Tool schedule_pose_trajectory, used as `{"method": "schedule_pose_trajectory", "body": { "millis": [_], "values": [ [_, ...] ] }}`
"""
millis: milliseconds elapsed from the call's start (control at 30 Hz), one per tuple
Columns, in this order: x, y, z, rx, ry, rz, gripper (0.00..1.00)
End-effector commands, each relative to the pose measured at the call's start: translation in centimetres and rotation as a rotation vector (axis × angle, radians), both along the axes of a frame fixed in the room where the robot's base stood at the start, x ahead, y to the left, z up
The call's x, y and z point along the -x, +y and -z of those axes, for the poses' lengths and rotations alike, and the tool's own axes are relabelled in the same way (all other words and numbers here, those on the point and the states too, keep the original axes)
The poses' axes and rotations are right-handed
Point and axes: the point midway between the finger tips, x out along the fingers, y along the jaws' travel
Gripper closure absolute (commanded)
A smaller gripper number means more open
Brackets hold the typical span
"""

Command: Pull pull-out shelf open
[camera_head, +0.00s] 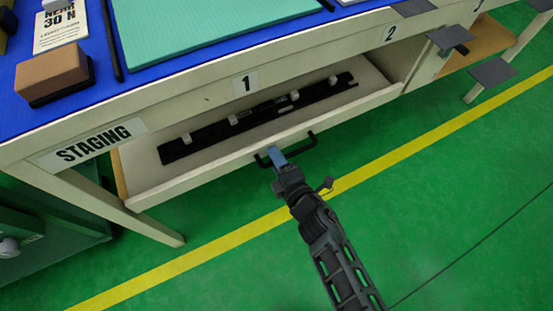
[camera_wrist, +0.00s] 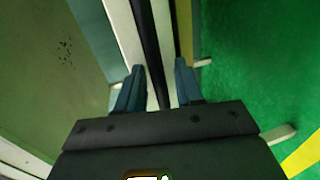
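The pull-out shelf (camera_head: 330,132) sits under the bench below the label 1. It stands partly out, with its pale floor and front edge showing. A black bar handle (camera_head: 307,146) is on its front. My gripper (camera_head: 276,155) is at the left part of this handle. In the wrist view the two blue fingers of my gripper (camera_wrist: 160,68) stand apart, with the dark handle bar (camera_wrist: 150,40) running between them. Pale surface shows between the bar and the right finger, so the gripper looks open around the bar. Contact with the left finger is unclear.
A black strip with several white clips (camera_head: 240,124) lies in the shelf. The bench top (camera_head: 180,75) above holds a teal mat (camera_head: 200,30) and a brown block (camera_head: 52,75). A bench leg (camera_head: 120,215) stands at left. The green floor (camera_head: 440,190) in front is clear.

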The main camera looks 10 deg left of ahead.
Motion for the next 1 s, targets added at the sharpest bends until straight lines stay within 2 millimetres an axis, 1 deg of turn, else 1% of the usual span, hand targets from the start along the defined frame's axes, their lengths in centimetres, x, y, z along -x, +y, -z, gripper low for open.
{"method": "schedule_pose_trajectory", "body": {
  "millis": [100,400,500,1000],
  "values": [
    [0.01,-0.01,-0.02,0.000,0.000,0.000,0.64],
    [0.03,-0.01,-0.03,0.000,0.000,0.000,0.92],
    [0.04,-0.01,-0.02,0.000,0.000,0.000,1.00],
    [0.23,-0.15,-0.01,0.000,0.000,0.000,1.00]
  ]
}}
